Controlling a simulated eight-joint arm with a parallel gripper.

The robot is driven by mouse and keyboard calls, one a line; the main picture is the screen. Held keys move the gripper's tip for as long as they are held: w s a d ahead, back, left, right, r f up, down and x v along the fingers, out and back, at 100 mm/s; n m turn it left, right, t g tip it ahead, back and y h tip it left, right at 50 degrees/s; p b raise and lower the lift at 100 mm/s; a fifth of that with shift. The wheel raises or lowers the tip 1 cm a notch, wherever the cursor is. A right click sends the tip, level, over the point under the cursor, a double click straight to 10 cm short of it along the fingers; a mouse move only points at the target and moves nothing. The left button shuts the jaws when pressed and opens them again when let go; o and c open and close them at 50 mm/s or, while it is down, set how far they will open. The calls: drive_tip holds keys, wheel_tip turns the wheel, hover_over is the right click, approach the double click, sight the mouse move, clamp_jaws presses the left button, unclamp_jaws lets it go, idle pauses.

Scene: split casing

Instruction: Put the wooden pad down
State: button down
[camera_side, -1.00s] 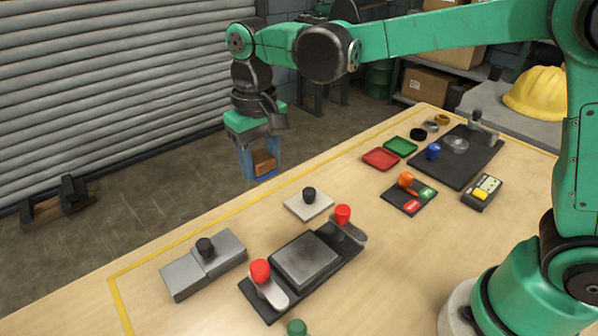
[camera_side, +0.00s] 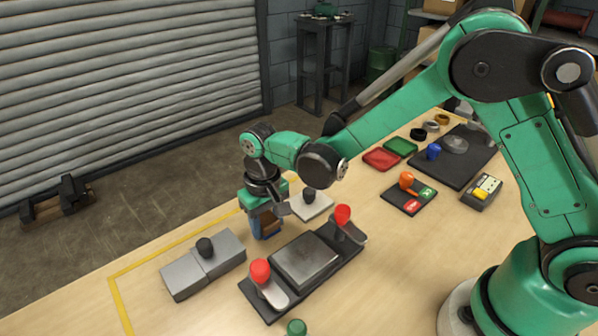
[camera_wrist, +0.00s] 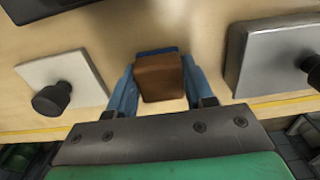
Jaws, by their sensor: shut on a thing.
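The wooden pad is a brown block (camera_wrist: 160,78) with a blue underside, seen between the fingers in the wrist view. In the side view only a sliver of the wooden pad (camera_side: 267,227) shows, mostly hidden by the fingers. My gripper (camera_side: 266,230) is shut on it, its two blue fingers on either side. It points down, low over the table between the grey metal block and the white plate. I cannot tell whether the pad touches the table.
The grey block with a black knob (camera_side: 203,265) lies left of my gripper. A white plate with a black knob (camera_side: 312,206) lies behind right. A dark fixture with red-knobbed clamps (camera_side: 304,262) stands in front. Bare table (camera_side: 345,300) lies right of the fixture.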

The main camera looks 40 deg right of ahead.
sight(267, 219)
drive_tip(key=shift+f, duration=0.25)
drive_tip(key=shift+c, duration=1.7)
unclamp_jaws()
wheel_tip(267, 219, up, 12)
drive_tip(key=s+d+r+t, duration=0.2)
drive_tip(key=s+d+t, duration=0.5)
drive_tip(key=s+d, duration=0.2)
drive_tip(key=shift+s+d, duration=0.35)
drive_tip(key=shift+d, duration=0.65)
drive_tip(key=shift+r, duration=0.1)
